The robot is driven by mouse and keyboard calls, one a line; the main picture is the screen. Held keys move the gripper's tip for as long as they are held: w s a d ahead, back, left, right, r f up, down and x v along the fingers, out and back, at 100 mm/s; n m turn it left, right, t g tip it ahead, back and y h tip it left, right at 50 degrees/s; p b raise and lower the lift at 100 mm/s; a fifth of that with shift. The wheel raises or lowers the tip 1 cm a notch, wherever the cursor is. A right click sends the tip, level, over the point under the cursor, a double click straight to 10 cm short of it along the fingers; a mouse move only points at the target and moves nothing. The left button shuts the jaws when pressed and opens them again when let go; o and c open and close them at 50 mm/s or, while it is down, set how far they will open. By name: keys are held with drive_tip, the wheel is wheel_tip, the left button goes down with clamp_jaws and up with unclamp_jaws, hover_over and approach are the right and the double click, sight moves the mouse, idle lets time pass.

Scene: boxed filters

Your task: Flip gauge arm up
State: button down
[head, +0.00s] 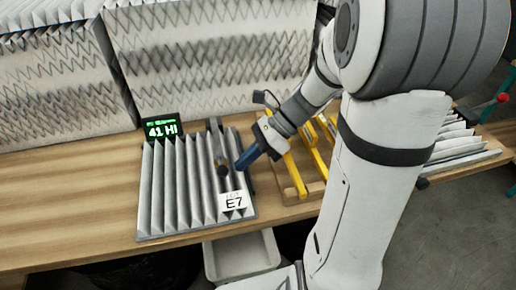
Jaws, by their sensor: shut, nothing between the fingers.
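The pleated filter (175,190) lies on the wooden bench with a white "E7" label (233,202) at its front right. A grey gauge arm (214,140) with a dark round knob (222,171) lies over the pleats on the filter's right half. A small black display (162,130) behind the filter reads "41 HI" in green. My gripper (246,162) is shut and empty, its blue fingers low over the filter's right edge, just right of the gauge arm's knob. I cannot tell whether the fingers touch the filter or the arm.
Yellow-handled tools (293,176) stand in a wooden rack (300,192) right of the filter, close to my gripper. Large pleated filters (210,60) stand along the back. A pale bin (241,257) sits below the bench's front edge. The bench's left part (60,200) is clear.

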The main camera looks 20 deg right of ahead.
sight(236, 179)
drive_tip(key=x, duration=0.2)
drive_tip(key=shift+s+a+f, duration=0.15)
drive_tip(key=shift+a+f, duration=0.05)
drive_tip(key=shift+f, duration=0.15)
drive_tip(key=shift+a+f, duration=0.1)
drive_tip(key=shift+a, duration=0.35)
drive_tip(key=shift+d, duration=0.15)
